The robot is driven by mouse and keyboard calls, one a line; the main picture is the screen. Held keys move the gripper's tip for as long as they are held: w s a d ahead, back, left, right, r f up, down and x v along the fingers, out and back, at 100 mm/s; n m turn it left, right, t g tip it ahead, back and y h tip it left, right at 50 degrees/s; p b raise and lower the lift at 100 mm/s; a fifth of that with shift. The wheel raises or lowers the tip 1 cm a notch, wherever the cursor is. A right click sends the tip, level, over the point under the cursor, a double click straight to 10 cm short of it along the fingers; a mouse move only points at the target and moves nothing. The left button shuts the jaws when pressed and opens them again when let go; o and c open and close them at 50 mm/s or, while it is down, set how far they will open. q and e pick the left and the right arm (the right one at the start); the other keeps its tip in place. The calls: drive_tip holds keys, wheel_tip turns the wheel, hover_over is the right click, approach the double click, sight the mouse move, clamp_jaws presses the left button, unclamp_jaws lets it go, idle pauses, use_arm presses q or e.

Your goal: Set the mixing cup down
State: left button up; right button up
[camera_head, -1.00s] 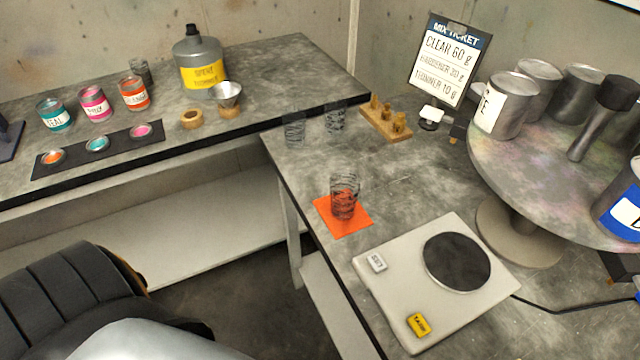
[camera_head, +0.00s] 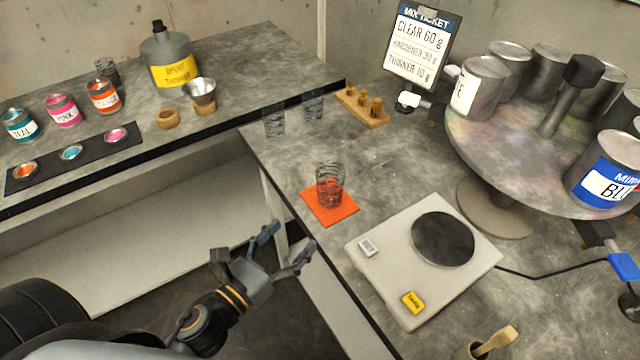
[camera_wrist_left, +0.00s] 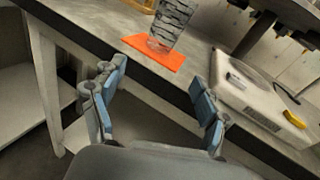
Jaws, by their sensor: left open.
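The clear mixing cup (camera_head: 330,186) with dark markings stands upright on the orange square mat (camera_head: 342,214) near the bench's left edge. In the left wrist view the cup (camera_wrist_left: 169,24) stands on the mat (camera_wrist_left: 150,52), its top cut off by the frame. My left gripper (camera_head: 290,245) is open and empty, in front of the bench edge and apart from the cup. Its two blue-padded fingers (camera_wrist_left: 160,95) show spread in the left wrist view, with the cup beyond them. My right gripper is not in view.
A scale (camera_head: 388,284) with a round dark plate (camera_head: 443,240) sits right of the mat. Two more clear cups (camera_head: 274,122) stand behind it. A round turntable (camera_head: 530,165) holds several cans. A pot with a wooden stick (camera_head: 497,341) is at the front.

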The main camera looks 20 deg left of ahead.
sight(323, 195)
use_arm(q)
drive_tip(key=shift+m, duration=0.8)
drive_tip(key=w+d+r+p, duration=0.1)
drive_tip(key=w, duration=0.1)
drive_tip(key=w+r+p, duration=0.1)
drive_tip(key=w, duration=0.1)
drive_tip(key=w+d+r+p, duration=0.1)
drive_tip(key=w, duration=0.2)
drive_tip(key=shift+w+d, duration=0.1)
drive_tip(key=shift+d, duration=0.2)
drive_tip(key=shift+w+d+f, duration=0.1)
drive_tip(key=shift+w+d, duration=0.05)
drive_tip(key=shift+w, duration=0.25)
drive_tip(key=x, duration=0.1)
drive_tip(key=p+x, duration=0.2)
drive_tip(key=x, duration=0.1)
drive_tip(key=shift+w+a, duration=0.2)
drive_tip(key=shift+a, duration=0.05)
drive_tip(key=shift+w+d, duration=0.15)
drive_tip(key=shift+w, duration=0.35)
drive_tip(key=shift+s, duration=0.1)
drive_tip(key=c, duration=1)
